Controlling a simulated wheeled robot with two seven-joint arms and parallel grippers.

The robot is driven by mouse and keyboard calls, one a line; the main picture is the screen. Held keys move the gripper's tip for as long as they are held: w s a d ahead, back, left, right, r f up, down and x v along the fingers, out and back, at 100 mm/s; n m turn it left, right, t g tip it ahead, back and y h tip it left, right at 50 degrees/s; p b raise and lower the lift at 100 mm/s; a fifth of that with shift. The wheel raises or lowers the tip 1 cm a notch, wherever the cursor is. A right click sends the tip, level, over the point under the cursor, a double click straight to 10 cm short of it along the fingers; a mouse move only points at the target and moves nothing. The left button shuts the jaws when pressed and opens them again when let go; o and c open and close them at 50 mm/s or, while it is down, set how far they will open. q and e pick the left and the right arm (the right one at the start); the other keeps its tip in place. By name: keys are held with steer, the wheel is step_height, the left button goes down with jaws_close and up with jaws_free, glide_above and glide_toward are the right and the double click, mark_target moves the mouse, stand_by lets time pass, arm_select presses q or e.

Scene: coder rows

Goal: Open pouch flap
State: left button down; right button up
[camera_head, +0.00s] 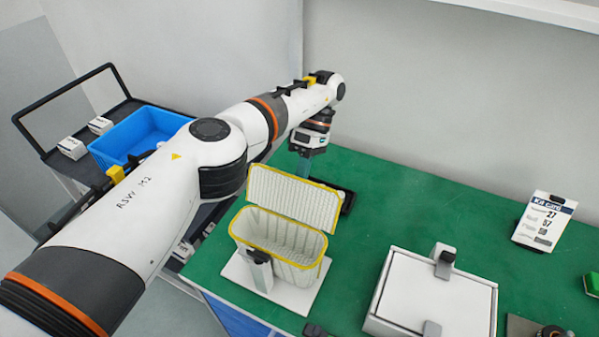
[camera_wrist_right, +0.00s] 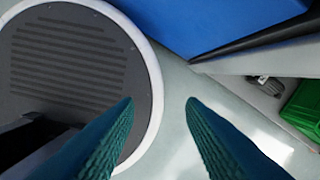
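A cream ribbed pouch with yellow edging (camera_head: 295,262) stands on a white base plate (camera_head: 306,291) near the left edge of the green table. Its flap (camera_head: 293,196) stands up at the back, so the inside of the pouch shows from above. A grey clip or latch (camera_head: 259,268) is at its front. My left gripper (camera_head: 304,166) points down just behind the raised flap; its fingertips are partly hidden by it, and I cannot tell whether it touches the flap. In the right wrist view, my right gripper (camera_wrist_right: 160,100) is open and empty, above the floor.
A white box with a lid (camera_head: 435,290) stands right of the pouch. A kit card (camera_head: 544,221) stands at the right. A blue bin (camera_head: 138,135) and small boxes sit on a cart at the left. The table's middle (camera_head: 420,205) is clear.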

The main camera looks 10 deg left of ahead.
arm_select(q)
steer(key=shift+s+f, duration=0.1)
steer(key=shift+f, duration=0.2)
steer(key=c, duration=1.5)
jaws_free()
steer(key=shift+r, duration=0.1)
steer(key=shift+c, duration=0.2)
steer(key=shift+r, duration=0.15)
step_height(320, 180, up, 10)
steer(key=p, duration=0.3)
steer(key=shift+c, duration=0.3)
